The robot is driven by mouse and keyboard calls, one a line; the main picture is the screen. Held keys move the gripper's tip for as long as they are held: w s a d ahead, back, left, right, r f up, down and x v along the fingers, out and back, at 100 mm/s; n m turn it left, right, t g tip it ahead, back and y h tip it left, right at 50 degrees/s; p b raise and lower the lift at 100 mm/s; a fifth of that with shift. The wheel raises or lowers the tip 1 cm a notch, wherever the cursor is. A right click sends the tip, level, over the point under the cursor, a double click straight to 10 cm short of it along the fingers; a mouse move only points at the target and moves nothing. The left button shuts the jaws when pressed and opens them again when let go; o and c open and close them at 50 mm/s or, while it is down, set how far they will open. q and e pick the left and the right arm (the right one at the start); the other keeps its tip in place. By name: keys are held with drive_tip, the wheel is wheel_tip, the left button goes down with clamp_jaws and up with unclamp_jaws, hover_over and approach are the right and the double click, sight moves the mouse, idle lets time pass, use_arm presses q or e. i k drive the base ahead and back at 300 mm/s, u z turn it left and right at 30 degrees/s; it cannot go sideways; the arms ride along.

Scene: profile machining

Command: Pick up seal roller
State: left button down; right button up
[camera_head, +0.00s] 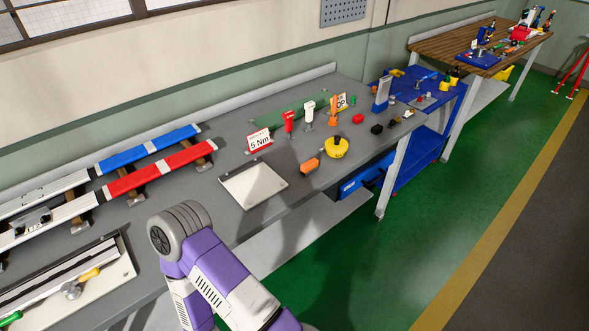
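A tool with a yellow handle (88,274) and a round grey head (70,290) lies at the lower left, on a pale board (120,270) beside long dark and white strips. It looks like a roller, but it is too small to be sure that it is the seal roller. A green-handled tool (10,318) is partly cut off at the left edge. Neither of my grippers is in view. Only a purple and white arm of mine shows at the bottom, over the front of the bench; I cannot tell which arm it is.
The long grey bench (222,150) carries a blue profile (150,148), a red profile (160,172), a white sheet (254,184), a "5 Nm" sign (259,141) and several small tools. A wooden bench (450,46) stands farther back. The green floor (400,240) at right is clear.

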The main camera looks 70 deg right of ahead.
sight(308, 167)
drive_tip(key=z, duration=2.4)
drive_tip(key=i, duration=0.4)
drive_tip(key=u, duration=0.05)
